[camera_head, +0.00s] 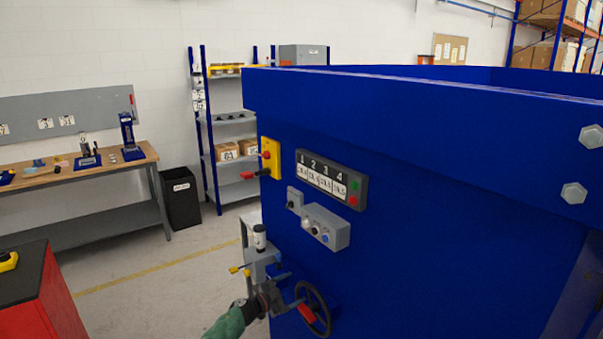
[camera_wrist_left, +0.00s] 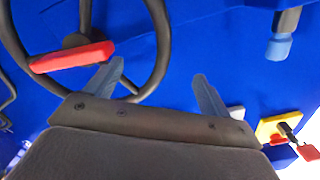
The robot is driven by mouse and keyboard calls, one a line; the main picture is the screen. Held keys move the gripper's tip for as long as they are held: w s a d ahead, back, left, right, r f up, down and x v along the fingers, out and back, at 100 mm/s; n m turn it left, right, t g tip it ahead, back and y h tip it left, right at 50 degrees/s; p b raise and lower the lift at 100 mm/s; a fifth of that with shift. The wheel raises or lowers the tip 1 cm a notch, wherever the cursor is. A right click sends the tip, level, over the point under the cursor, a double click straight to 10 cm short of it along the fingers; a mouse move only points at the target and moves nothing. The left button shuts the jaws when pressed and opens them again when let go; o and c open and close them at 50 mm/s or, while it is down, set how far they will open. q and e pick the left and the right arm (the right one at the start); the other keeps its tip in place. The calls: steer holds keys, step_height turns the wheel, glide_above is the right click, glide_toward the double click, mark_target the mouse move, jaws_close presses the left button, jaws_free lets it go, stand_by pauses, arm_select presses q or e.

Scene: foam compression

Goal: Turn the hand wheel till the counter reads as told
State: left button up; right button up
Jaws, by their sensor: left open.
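The hand wheel (camera_head: 325,302) is a black spoked ring on the front of the blue machine (camera_head: 430,220), low in the head view. Its rim also shows at the upper left of the left wrist view (camera_wrist_left: 164,45). A red grip (camera_wrist_left: 72,57) sits on the wheel. My left gripper (camera_head: 287,298) is open beside the wheel; in the wrist view the rim passes between its fingers (camera_wrist_left: 158,87), and I cannot tell how deep it lies. A dark panel (camera_head: 331,179) shows the numerals 1 to 4 over small readings, too small to read. My right gripper is out of view.
A grey button box (camera_head: 324,226) and a yellow switch plate (camera_head: 270,158) stick out above the wheel. A red cabinet (camera_head: 50,300) stands at the lower left. A workbench (camera_head: 80,178), black bin (camera_head: 181,198) and shelf lie behind, with clear floor between.

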arm_select(q)
steer(key=shift+v, duration=2)
